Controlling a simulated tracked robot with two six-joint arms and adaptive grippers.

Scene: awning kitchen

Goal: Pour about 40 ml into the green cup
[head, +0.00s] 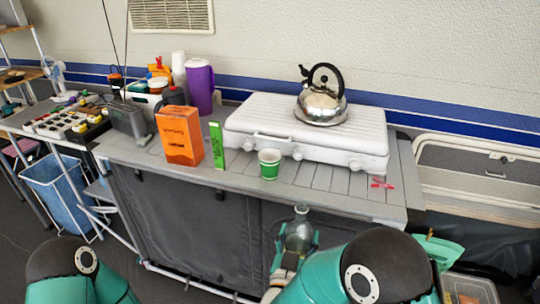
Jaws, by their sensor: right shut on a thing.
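The green cup (269,171) stands upright on the grey slatted counter, near its front edge and just in front of the white stove. Its inside cannot be made out well. My right gripper (298,245) is shut on a clear glass bottle (300,228), in front of the counter and below its top. The bottle looks about upright, with its neck up. It is nearer to me than the cup and apart from it. How much liquid it holds I cannot tell. My left gripper is out of view; only part of my left arm shows at bottom left.
A white stove (250,118) with a steel kettle (321,104) stands behind the cup. An orange box (180,136) and a thin green box (217,146) stand left of it. Red clips (382,183) lie at right. The counter between cup and clips is free.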

